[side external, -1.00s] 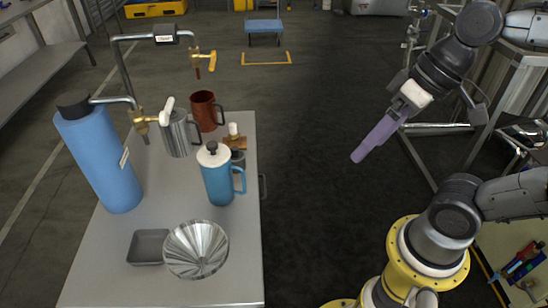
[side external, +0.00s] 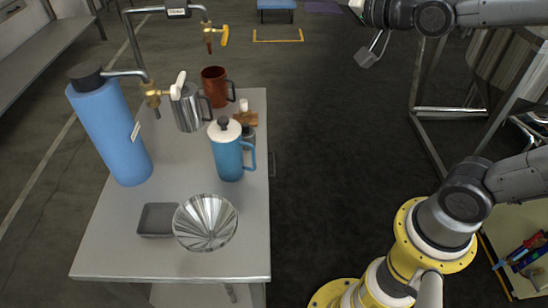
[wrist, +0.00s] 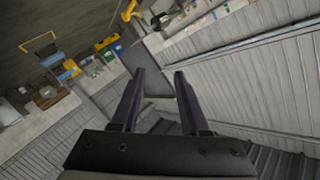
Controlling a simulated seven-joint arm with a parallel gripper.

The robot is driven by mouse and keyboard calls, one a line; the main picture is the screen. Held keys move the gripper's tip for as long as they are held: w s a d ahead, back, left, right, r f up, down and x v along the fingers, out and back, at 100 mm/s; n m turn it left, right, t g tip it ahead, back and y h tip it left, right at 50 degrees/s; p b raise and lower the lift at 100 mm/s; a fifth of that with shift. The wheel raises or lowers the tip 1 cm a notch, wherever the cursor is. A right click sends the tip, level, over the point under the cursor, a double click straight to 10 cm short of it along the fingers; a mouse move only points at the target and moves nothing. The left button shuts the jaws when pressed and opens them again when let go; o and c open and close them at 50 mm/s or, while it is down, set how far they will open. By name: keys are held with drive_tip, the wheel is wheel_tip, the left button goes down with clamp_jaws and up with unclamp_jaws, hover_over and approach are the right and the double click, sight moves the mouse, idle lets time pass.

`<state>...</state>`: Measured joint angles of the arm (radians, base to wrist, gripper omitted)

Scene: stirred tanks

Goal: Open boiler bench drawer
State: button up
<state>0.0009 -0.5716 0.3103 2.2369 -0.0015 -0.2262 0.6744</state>
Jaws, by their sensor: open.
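The grey boiler bench (side external: 110,235) stands at the left in the side view, with a tall blue boiler (side external: 110,140) on it. A small dark handle (side external: 272,163) juts from the bench's right side. The drawer front there faces away, so I cannot see how far it is out. My gripper, with purple fingers (side external: 322,6), is at the top edge of the side view, well beyond and above the bench and away from the handle. In the wrist view the two fingers (wrist: 159,82) are apart with nothing held. I cannot make out the handle there.
On the bench are a blue press (side external: 229,155), a steel pitcher (side external: 187,108), a red-brown mug (side external: 215,87), a faceted metal bowl (side external: 205,222) and a grey tray (side external: 156,220). Dark open floor (side external: 330,190) lies right of the bench. A metal frame (side external: 465,113) stands at the right.

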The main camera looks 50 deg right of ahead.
drive_tip(key=w+f+m+t, duration=0.1)
drive_tip(key=w+m+t, duration=0.1)
drive_tip(key=w, duration=0.4)
drive_tip(key=m+t, duration=0.1)
drive_tip(key=m, duration=0.1)
hover_over(274, 161)
drive_tip(key=w, duration=0.1)
wheel_tip(274, 161, down, 4)
drive_tip(key=w+f+m+t, duration=0.2)
drive_tip(key=w+f+m, duration=0.1)
drive_tip(key=f, duration=0.8)
drive_tip(key=s+f+m+g, duration=0.1)
drive_tip(key=s+f+g, duration=0.1)
drive_tip(key=s+f, duration=0.65)
drive_tip(key=s+f+g, duration=0.1)
drive_tip(key=s+f, duration=0.2)
drive_tip(key=f, duration=1)
drive_tip(key=s+f+m+g, duration=0.1)
drive_tip(key=s+f+g, duration=0.1)
drive_tip(key=s+f, duration=0.65)
drive_tip(key=w+f, duration=0.1)
drive_tip(key=w, duration=0.4)
drive_tip(key=w+f, duration=0.2)
drive_tip(key=w, duration=0.3)
drive_tip(key=w+f, duration=0.1)
drive_tip(key=w, duration=0.5)
drive_tip(key=shift+f, duration=0.2)
clamp_jaws()
